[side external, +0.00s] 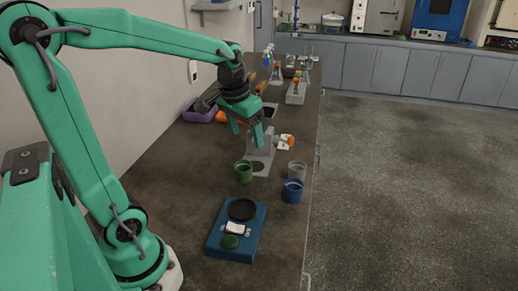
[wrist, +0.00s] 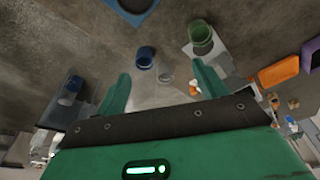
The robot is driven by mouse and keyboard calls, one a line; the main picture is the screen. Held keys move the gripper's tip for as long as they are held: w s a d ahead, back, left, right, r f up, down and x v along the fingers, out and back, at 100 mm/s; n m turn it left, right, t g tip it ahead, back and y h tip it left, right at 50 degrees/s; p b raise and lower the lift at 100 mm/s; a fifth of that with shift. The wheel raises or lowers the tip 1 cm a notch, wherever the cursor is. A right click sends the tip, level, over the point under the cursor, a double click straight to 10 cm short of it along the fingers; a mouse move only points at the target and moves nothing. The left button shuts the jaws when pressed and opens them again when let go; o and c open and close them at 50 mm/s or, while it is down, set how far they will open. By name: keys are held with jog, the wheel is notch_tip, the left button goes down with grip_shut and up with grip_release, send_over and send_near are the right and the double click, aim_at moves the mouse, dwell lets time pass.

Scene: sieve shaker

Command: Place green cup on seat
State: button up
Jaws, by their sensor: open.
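The green cup (side external: 244,171) stands upright at the front left of the grey stand (side external: 262,142). The stand's base bears a dark round pad (side external: 258,167), which may be the seat. I cannot tell whether the cup touches this base. In the wrist view the green cup (wrist: 201,33) appears at the upper right, overlapping a pale plate. My gripper (side external: 246,134) is open and empty, above and behind the cup in front of the stand. In the wrist view my gripper (wrist: 160,68) has its fingers spread, with the cup beyond the right finger.
A blue cup (side external: 292,190) and a grey cup (side external: 297,170) stand to the right near the bench edge. A blue device (side external: 242,222) with a black disc (side external: 242,209) lies in front. A purple bin (side external: 195,110) and glassware stand farther back. Bench left of the green cup is clear.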

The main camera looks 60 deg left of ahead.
jog(key=s+d+r+m+t, duration=0.1)
jog(key=s+d+m+t, duration=0.1)
jog(key=s+d, duration=0.6)
jog(key=shift+s+d+r+t+h, duration=0.3)
jog(key=shift+s+d+t+h, duration=0.1)
jog(key=shift+s, duration=0.8)
jog(key=shift+a, duration=0.1)
jog(key=c, duration=0.6)
jog(key=shift+w+a+f, duration=0.25)
jog(key=shift+w+a, duration=0.05)
jog(key=shift+w, duration=0.05)
jog(key=c, duration=0.7)
jog(key=w+a+f+n, duration=0.1)
jog(key=a+f, duration=0.1)
jog(key=w+a+f+n+g, duration=0.1)
jog(key=w+a, duration=0.1)
jog(key=w+a+f+y, duration=0.1)
jog(key=a+f, duration=0.1)
jog(key=a, duration=0.1)
jog(key=shift+w+f+n, duration=0.3)
jog(key=shift+f+n, duration=0.05)
jog(key=shift+n, duration=0.05)
grip_shut()
jog(key=a+f+n+g, duration=0.1)
jog(key=a+f+n, duration=0.1)
jog(key=a+f, duration=0.5)
jog(key=shift+w+a+f+n+g+y, duration=0.2)
jog(key=shift+w+a+n+g+y, duration=0.1)
jog(key=shift+w+a, duration=0.15)
